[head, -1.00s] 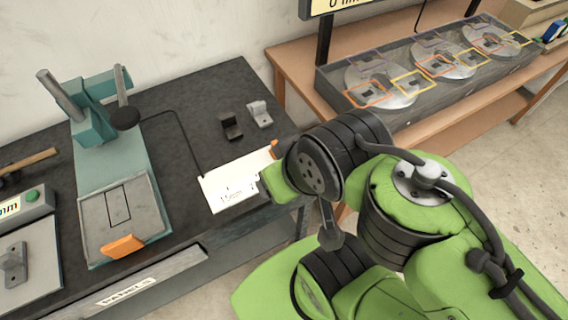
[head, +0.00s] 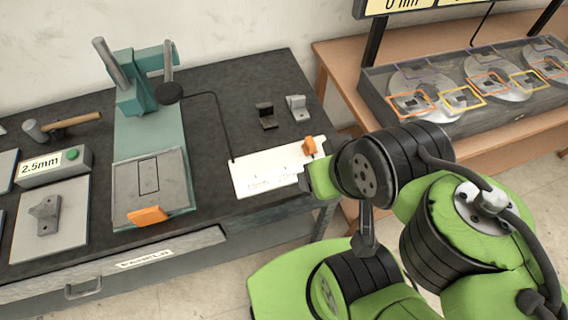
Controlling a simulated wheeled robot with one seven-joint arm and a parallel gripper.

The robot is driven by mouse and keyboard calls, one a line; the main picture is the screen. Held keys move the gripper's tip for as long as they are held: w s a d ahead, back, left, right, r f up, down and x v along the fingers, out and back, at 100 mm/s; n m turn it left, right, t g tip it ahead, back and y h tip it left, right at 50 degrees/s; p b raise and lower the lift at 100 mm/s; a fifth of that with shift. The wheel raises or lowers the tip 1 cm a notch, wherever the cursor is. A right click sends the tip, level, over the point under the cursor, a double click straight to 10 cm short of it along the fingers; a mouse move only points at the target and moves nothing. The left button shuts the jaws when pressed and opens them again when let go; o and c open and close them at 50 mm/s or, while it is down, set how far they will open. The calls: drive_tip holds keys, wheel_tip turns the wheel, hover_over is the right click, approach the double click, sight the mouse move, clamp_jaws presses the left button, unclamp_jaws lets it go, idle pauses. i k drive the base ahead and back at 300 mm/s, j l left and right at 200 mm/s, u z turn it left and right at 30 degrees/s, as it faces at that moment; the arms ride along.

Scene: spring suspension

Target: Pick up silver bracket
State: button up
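A silver bracket (head: 298,108) stands on the dark bench top near its back right edge, beside a black bracket (head: 266,116). Nothing touches the silver bracket. Another grey bracket (head: 45,214) sits on a grey plate at the far left. My green and black arm (head: 375,172) reaches in from the lower right, in front of the bench's right edge. Its green end lies in front of and below the silver bracket, beside the white card. I cannot make out the gripper fingers.
A teal press (head: 151,150) with an orange block stands left of centre. A white card (head: 262,174) with an orange clip (head: 310,146) lies near the front right. A box marked 2.5mm (head: 53,168) and a hammer (head: 62,126) are at left. A grey tray (head: 450,98) sits on the wooden table.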

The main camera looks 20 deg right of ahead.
sight(47, 212)
drive_tip(key=u, duration=1.9)
